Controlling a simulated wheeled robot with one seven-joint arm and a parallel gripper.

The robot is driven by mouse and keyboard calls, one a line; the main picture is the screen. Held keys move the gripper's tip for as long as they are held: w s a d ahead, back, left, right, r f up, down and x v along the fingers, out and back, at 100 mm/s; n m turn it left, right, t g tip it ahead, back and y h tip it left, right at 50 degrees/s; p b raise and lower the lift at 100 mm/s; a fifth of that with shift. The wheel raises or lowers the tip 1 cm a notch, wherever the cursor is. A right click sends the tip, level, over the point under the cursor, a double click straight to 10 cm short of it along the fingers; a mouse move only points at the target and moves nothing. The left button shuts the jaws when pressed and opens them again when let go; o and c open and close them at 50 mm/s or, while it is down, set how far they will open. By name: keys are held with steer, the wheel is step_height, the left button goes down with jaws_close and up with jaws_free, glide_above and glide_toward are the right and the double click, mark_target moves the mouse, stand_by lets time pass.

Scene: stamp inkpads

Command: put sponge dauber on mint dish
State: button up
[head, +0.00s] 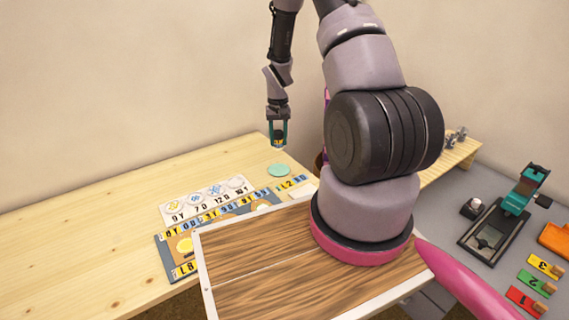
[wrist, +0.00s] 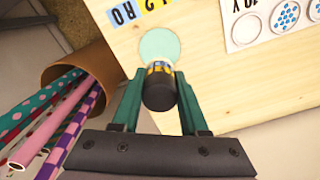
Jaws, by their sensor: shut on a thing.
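My gripper (head: 278,133) is shut on the sponge dauber (head: 278,140) and holds it in the air above the table. In the wrist view the dauber (wrist: 159,90) sits between the green fingers, with a dark end toward the camera and a yellow and black band. The mint dish (head: 279,170) is a flat round pale green disc near the table's edge. In the wrist view the dish (wrist: 159,45) lies just beyond the dauber, which overlaps its lower edge in the picture. The dauber's far end is hidden there.
A card with round patterns (head: 205,198) and a lettered board (head: 168,254) lie left of the dish. In the wrist view a brown bin (wrist: 100,60) with patterned rolls (wrist: 50,115) stands beside the wooden table (head: 90,225). The table's left part is clear.

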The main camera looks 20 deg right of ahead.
step_height(320, 180, down, 9)
steer(key=shift+f, duration=0.1)
stand_by(0.3)
steer(key=shift+f, duration=0.1)
steer(key=o, duration=1.1)
